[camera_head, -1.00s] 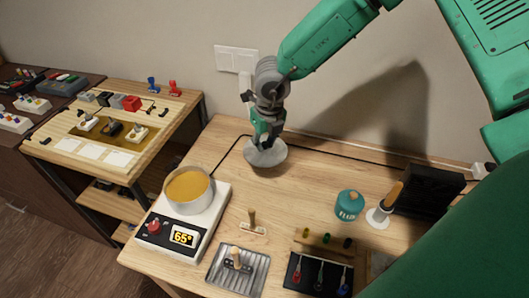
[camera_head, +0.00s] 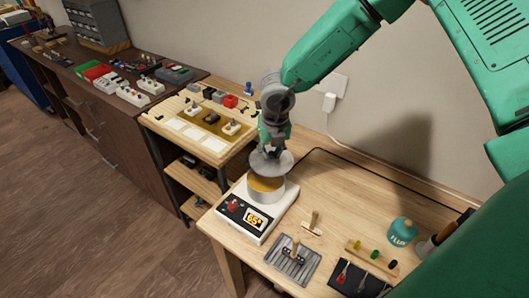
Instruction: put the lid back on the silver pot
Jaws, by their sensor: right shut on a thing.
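The silver pot (camera_head: 267,194) stands on a white hot plate (camera_head: 250,225) whose display reads 65°. Amber liquid shows in it below the lid. The grey round lid (camera_head: 283,164) is above the pot, slightly tilted, with a gap at the front through which the liquid shows. My right gripper (camera_head: 269,148) is shut on the lid from above; its fingertips and the lid's handle are partly hidden. My left gripper is out of view.
A grooved metal tray (camera_head: 293,262), a small wooden-handled brush (camera_head: 313,226) and a teal glue container (camera_head: 402,231) stand on the workbench. A wooden board with parts (camera_head: 205,130) lies left of the pot. The bench's back middle is clear.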

